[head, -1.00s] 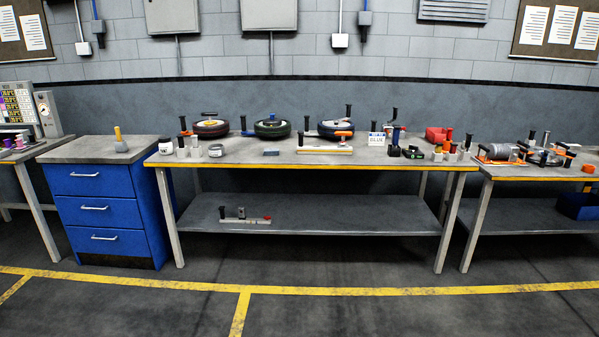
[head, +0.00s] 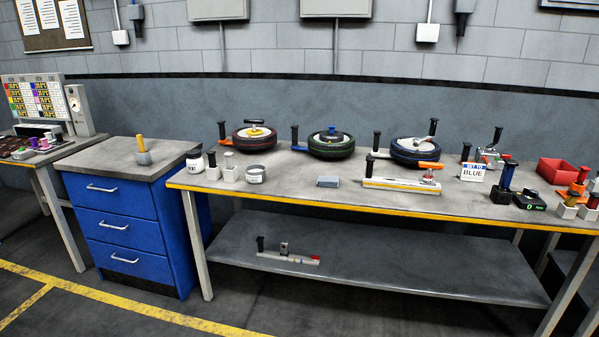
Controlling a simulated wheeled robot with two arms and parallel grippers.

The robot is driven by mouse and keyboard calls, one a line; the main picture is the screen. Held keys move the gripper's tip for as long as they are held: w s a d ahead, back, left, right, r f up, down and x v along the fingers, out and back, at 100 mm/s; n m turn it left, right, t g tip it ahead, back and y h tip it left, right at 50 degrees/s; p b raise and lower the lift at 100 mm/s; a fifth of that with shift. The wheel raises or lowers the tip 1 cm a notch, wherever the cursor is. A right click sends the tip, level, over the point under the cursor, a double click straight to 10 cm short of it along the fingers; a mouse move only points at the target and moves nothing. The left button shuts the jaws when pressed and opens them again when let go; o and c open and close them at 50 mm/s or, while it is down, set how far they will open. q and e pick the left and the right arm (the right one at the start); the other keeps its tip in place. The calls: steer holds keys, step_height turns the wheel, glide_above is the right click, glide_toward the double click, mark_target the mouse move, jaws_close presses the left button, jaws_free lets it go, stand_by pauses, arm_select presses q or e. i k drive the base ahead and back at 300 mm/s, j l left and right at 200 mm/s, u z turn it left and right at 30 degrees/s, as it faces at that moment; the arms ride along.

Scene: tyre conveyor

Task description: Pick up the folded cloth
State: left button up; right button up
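A small flat blue-grey rectangle, which looks like the folded cloth (head: 328,181), lies near the front edge of the middle workbench (head: 300,201). It is too small to make out its folds. It lies apart from its neighbours, between a round tin (head: 256,174) on its left and a pale bar with a black handle (head: 401,185) on its right. Neither of my grippers shows in the head view.
Three small wheels with tyres, red-banded (head: 254,138), green-banded (head: 331,145) and blue-banded (head: 416,151), stand behind the cloth. A "SET TO BLUE" sign (head: 473,172) and a red bin (head: 562,171) are to the right. A blue drawer cabinet (head: 122,225) stands left. Floor in front is clear.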

mark_target(331, 182)
steer(key=i+j, duration=0.1)
steer(key=i, duration=0.4)
steer(key=i+j, duration=0.15)
steer(key=i, duration=0.35)
